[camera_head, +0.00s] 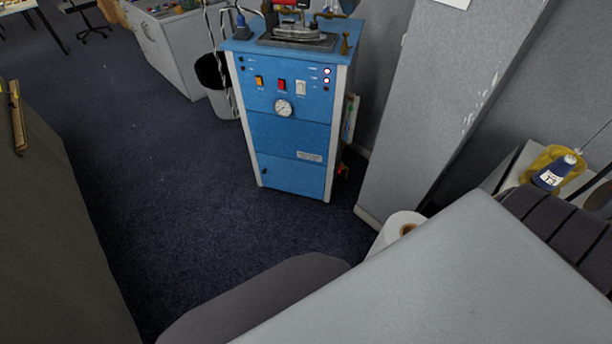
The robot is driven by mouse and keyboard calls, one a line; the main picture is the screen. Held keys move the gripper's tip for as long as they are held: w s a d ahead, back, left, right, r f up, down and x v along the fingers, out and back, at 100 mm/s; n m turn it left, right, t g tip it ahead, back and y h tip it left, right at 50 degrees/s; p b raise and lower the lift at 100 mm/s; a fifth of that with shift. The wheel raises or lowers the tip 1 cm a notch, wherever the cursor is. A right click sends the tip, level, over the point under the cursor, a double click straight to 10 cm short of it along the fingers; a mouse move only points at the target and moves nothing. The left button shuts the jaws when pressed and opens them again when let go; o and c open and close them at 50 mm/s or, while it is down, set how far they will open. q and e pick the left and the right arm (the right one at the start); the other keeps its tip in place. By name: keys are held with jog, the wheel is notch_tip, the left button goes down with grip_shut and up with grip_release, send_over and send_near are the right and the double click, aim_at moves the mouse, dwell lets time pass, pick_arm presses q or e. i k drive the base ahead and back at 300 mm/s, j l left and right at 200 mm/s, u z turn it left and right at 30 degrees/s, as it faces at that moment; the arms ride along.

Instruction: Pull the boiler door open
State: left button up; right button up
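The boiler (288,110) is a blue cabinet with pale corner edges, standing on the floor at the upper middle of the head view. An iron (298,32) rests on top of the boiler. Neither of my grippers is in view.
A grey wall or pillar (440,90) stands right of the boiler. A pale table corner (470,275) fills the lower right, with a white roll (400,228) beside it. A dark cloth-covered surface (50,230) is at left. A bin (216,85) stands behind left. Dark carpet (170,190) lies clear before the boiler.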

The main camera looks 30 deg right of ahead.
aim_at(301, 178)
jog(key=z, duration=0.75)
